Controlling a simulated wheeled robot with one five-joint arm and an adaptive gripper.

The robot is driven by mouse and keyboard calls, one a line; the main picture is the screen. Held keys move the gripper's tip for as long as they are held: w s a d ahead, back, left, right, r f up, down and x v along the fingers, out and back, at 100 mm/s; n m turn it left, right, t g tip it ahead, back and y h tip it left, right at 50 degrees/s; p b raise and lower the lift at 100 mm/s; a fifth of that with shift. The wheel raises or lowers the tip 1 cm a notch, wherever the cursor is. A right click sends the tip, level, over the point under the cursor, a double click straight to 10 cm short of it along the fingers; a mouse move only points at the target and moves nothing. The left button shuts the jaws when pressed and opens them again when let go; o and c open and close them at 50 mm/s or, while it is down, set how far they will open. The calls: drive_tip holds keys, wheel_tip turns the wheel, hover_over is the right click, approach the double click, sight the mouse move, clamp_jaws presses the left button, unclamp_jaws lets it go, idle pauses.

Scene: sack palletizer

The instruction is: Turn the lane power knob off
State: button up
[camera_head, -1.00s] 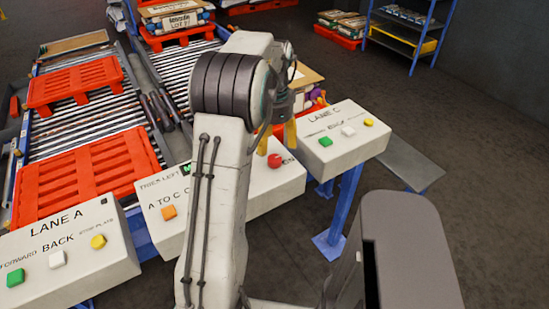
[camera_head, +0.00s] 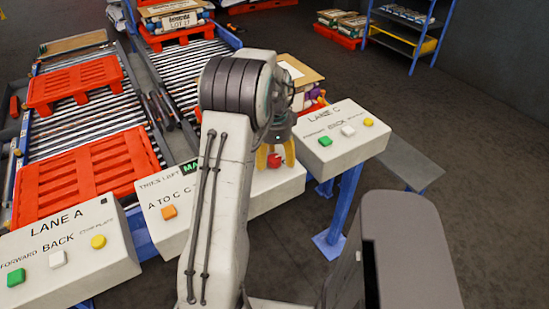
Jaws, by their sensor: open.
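A red knob-like control (camera_head: 274,160) stands on the right part of the middle white console (camera_head: 262,188). My arm hides much of this console and any label by the control, so I cannot tell how it is turned. My gripper (camera_head: 275,158) points down at it with its yellow fingers open. One finger shows on each side of the red control. I cannot tell whether they touch it.
The Lane A console (camera_head: 68,240) is at the left and the Lane C console (camera_head: 345,143) at the right, both with buttons. An orange button (camera_head: 169,212) is on the middle console. Red pallets (camera_head: 82,174) lie on roller lanes behind.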

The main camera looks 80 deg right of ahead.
drive_tip(key=shift+f, duration=0.1)
drive_tip(key=shift+c, duration=0.4)
drive_tip(key=c, duration=1.1)
drive_tip(key=shift+n, duration=0.3)
drive_tip(key=shift+c, duration=0.2)
drive_tip(key=n, duration=0.3)
drive_tip(key=shift+f+n, duration=0.1)
drive_tip(key=shift+n, duration=0.2)
drive_tip(key=n, duration=0.4)
drive_tip(key=shift+n, duration=0.3)
drive_tip(key=n, duration=0.4)
drive_tip(key=shift+a+b, duration=0.1)
drive_tip(key=shift+b, duration=0.2)
drive_tip(key=n, duration=0.5)
drive_tip(key=shift+n, duration=0.3)
